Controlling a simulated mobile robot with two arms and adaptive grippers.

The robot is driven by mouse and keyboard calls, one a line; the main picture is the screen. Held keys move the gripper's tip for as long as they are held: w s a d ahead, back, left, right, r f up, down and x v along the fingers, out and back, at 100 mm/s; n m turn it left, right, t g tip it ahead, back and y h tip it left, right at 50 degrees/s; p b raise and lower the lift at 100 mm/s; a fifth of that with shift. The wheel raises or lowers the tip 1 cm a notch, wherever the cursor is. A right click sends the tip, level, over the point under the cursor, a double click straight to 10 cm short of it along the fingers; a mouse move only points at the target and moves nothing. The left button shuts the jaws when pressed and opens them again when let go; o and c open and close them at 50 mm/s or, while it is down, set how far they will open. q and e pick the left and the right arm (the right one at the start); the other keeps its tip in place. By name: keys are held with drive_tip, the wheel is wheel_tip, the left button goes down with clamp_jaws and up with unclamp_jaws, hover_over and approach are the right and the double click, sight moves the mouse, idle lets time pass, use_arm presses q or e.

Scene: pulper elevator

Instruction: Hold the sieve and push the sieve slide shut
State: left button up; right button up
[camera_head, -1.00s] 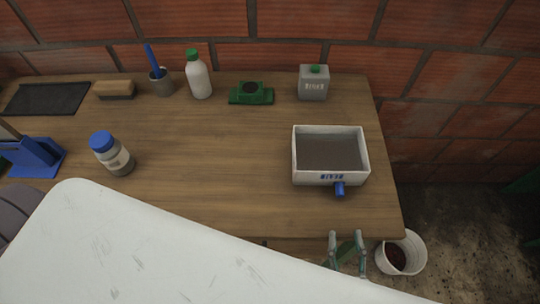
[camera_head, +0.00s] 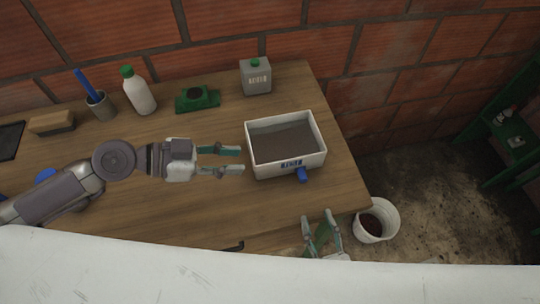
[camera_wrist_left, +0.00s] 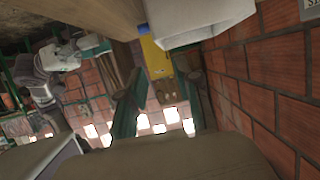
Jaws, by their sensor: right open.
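The sieve is a white open box (camera_head: 250,158) with a dark grey inside, on the right part of the table. A blue handle (camera_head: 302,174) sticks out of its front wall, beside blue lettering. In the left wrist view the white box (camera_wrist_left: 195,20) and blue handle (camera_wrist_left: 143,28) show at the top. My left gripper (camera_head: 241,161) is open and empty, its tips close to the box's left wall; I cannot tell whether they touch. My right gripper (camera_head: 320,216) is open and empty in front of the box, near the table's front edge. The slide's position is not clear.
A grey canister (camera_head: 256,80), green device (camera_head: 197,98), white bottle (camera_head: 140,92), grey cup (camera_head: 100,106) and brush (camera_head: 52,123) stand along the back of the wooden table (camera_head: 215,215). A white bucket (camera_head: 377,222) stands on the floor at right. A brick wall rises behind.

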sight(287, 160)
use_arm(q)
drive_tip(key=x, duration=1.3)
drive_tip(key=shift+d, duration=0.2)
clamp_jaws()
idle(0.7)
